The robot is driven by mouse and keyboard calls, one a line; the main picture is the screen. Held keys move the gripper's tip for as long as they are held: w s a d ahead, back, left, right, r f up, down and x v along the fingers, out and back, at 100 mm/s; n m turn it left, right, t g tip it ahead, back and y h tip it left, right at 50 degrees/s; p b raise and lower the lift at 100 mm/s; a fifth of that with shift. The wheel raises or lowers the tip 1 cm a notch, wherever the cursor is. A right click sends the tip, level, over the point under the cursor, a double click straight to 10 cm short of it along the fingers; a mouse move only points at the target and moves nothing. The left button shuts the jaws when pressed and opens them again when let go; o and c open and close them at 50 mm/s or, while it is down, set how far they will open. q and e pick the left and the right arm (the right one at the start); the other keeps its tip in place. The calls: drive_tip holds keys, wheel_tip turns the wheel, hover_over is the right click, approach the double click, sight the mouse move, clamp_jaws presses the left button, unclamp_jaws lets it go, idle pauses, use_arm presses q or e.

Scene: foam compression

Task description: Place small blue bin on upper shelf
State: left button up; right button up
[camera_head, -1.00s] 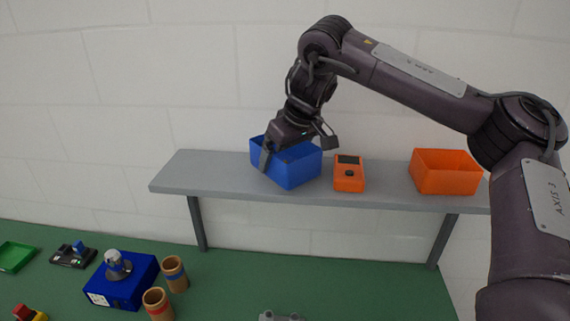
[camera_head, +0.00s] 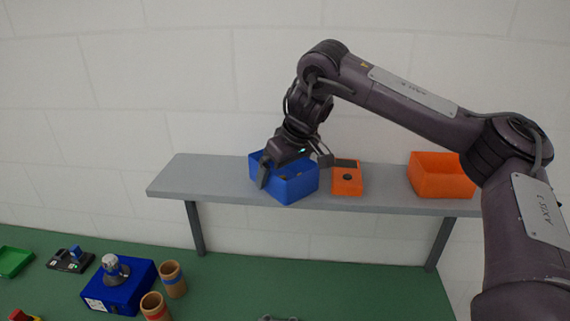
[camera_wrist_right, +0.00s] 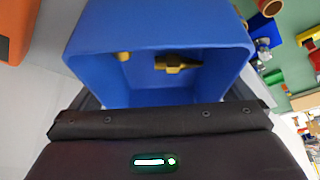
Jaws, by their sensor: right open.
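The small blue bin (camera_head: 291,189) is at the grey upper shelf (camera_head: 205,178), left of centre, its front corner near the front edge. It also fills the middle of the right wrist view (camera_wrist_right: 160,25). A few brass-coloured pieces (camera_wrist_right: 178,63) lie inside it. My right gripper (camera_head: 294,166) is open over the bin. One finger is at the bin's left side, the other near its right rear rim. I cannot tell whether the fingers touch the walls. My left gripper is out of view.
An orange bin (camera_head: 442,180) stands farther right on the shelf. Below, the green table (camera_head: 330,285) holds a blue box (camera_head: 120,292), cardboard cups (camera_head: 173,282) and a green tray (camera_head: 14,262). The shelf's left end is clear.

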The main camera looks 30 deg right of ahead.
drive_tip(key=v, duration=1.2)
drive_tip(key=shift+r, duration=0.2)
idle(0.4)
